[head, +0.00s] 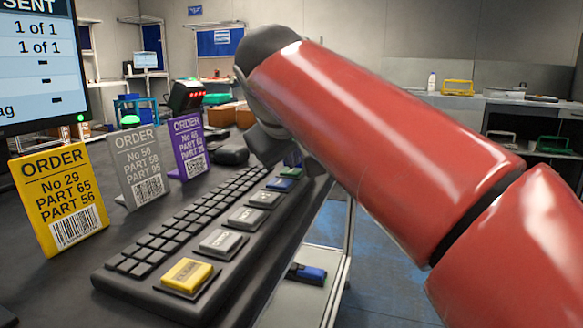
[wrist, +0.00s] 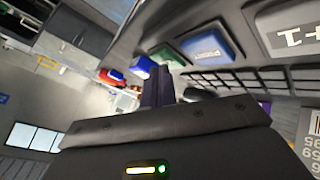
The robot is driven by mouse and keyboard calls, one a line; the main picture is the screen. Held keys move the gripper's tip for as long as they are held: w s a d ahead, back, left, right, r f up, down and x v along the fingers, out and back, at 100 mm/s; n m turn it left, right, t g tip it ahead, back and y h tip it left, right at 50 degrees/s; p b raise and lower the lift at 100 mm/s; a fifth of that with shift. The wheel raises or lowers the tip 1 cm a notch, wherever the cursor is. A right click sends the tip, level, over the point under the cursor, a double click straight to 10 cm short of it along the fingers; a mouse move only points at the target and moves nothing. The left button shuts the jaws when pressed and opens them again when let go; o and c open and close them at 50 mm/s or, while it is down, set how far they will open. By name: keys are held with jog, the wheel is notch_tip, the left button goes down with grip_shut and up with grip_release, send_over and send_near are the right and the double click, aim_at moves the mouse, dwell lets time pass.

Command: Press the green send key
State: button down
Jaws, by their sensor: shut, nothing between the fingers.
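The green key (wrist: 168,54) shows in the wrist view, between a blue key (wrist: 208,46) and another blue-white key (wrist: 143,66). My gripper (wrist: 158,80) is shut and empty, its dark fingers pointing toward the key row. The fingertips appear just below the green key in the picture; I cannot tell whether they touch it. In the head view the keyboard (head: 140,297) runs away from me, with a yellow CLEAR key (head: 188,275) nearest.
Yellow (head: 60,198), grey (head: 138,165) and purple (head: 187,146) order cards stand left of the keyboard. A screen (head: 40,60) rises behind them. Grey keys (head: 222,242) lie between the yellow and blue keys. Open floor (head: 375,255) lies right of the desk edge.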

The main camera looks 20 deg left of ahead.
aim_at(291, 173)
jog(key=shift+r+p, duration=0.45)
jog(key=shift+r, duration=0.15)
jog(key=shift+r, duration=0.1)
notch_tip(291, 173, up, 5)
jog(key=p, duration=0.5)
dwell(0.3)
jog(key=s+d+f+m+g+h, duration=0.1)
jog(key=s+d+f+m, duration=0.4)
jog(key=d+f, duration=0.6)
jog(key=s+d+f+m+g+h, duration=0.15)
jog(key=s+d+f, duration=0.55)
jog(key=d, duration=0.7)
jog(key=s+d+f+m+g+y, duration=0.1)
jog(key=s+d+f+m, duration=0.3)
jog(key=s+f, duration=0.3)
notch_tip(291, 173, down, 3)
jog(key=shift+s+d+f, duration=0.15)
jog(key=shift+f, duration=0.05)
